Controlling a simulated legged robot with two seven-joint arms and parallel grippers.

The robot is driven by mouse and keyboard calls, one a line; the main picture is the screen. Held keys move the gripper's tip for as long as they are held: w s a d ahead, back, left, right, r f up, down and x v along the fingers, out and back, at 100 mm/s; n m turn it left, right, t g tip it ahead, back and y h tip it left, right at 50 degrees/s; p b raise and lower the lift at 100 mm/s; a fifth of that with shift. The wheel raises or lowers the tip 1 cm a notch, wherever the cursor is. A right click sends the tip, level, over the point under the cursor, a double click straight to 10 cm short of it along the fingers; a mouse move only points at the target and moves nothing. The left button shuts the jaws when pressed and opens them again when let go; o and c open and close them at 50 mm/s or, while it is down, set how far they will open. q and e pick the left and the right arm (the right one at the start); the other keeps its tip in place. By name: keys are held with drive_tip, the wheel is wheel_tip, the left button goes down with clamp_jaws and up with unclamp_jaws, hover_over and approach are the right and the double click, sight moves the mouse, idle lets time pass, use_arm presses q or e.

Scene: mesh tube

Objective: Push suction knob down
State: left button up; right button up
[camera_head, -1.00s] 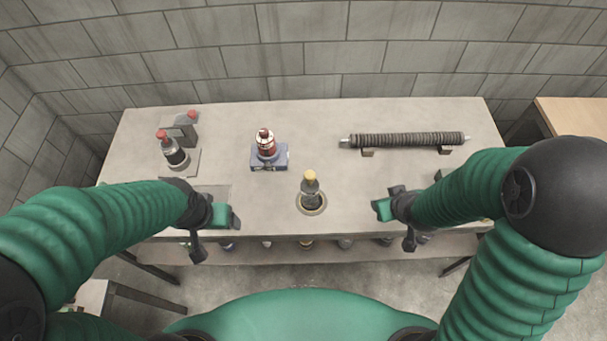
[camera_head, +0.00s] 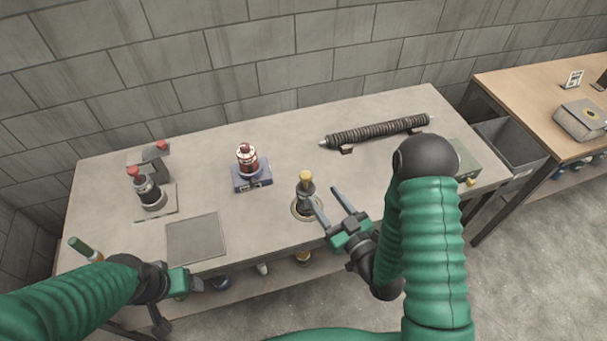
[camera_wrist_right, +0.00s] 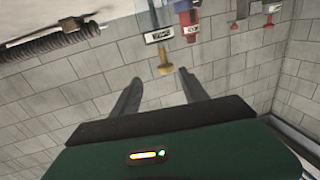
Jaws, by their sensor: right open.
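A yellow-topped knob (camera_head: 306,177) on a dark stem stands upright in a round fitting near the table's front middle. I take it for the suction knob. My right gripper (camera_head: 327,195) is open and empty, its two fingers just right of the knob and apart from it. In the right wrist view, which is turned over, a yellow knob (camera_wrist_right: 165,70) shows beyond the gap between the open fingers (camera_wrist_right: 160,79). My left gripper (camera_head: 190,283) is at the table's front left edge, far from the knob; its finger opening cannot be made out.
A red-and-white device on a blue base (camera_head: 252,180) stands behind and left of the knob. A red-topped black device (camera_head: 148,190) is at left. A dark ribbed tube (camera_head: 378,131) lies on supports at the back right. A wooden table (camera_head: 530,95) is further right.

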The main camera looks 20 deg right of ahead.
sight(301, 174)
drive_tip(key=b+x, duration=0.5)
drive_tip(key=x, duration=0.6)
drive_tip(key=shift+w, duration=0.25)
drive_tip(key=shift+w+a+r, duration=0.1)
drive_tip(key=shift+w+a, duration=0.1)
drive_tip(key=shift+a, duration=0.05)
drive_tip(key=shift+a+r, duration=0.1)
drive_tip(key=shift+a, duration=0.55)
drive_tip(key=shift+c, duration=1.4)
drive_tip(key=shift+d, duration=0.55)
clamp_jaws()
use_arm(q)
wheel_tip(301, 174, down, 7)
drive_tip(key=a, duration=0.1)
drive_tip(key=shift+s+r, duration=0.15)
drive_tip(key=shift+r, duration=0.05)
use_arm(e)
drive_tip(key=shift+a, duration=0.15)
use_arm(q)
drive_tip(key=shift+a, duration=0.3)
use_arm(e)
drive_tip(key=shift+a, duration=0.2)
use_arm(q)
drive_tip(key=shift+d, duration=0.2)
use_arm(e)
drive_tip(key=shift+d, duration=0.2)
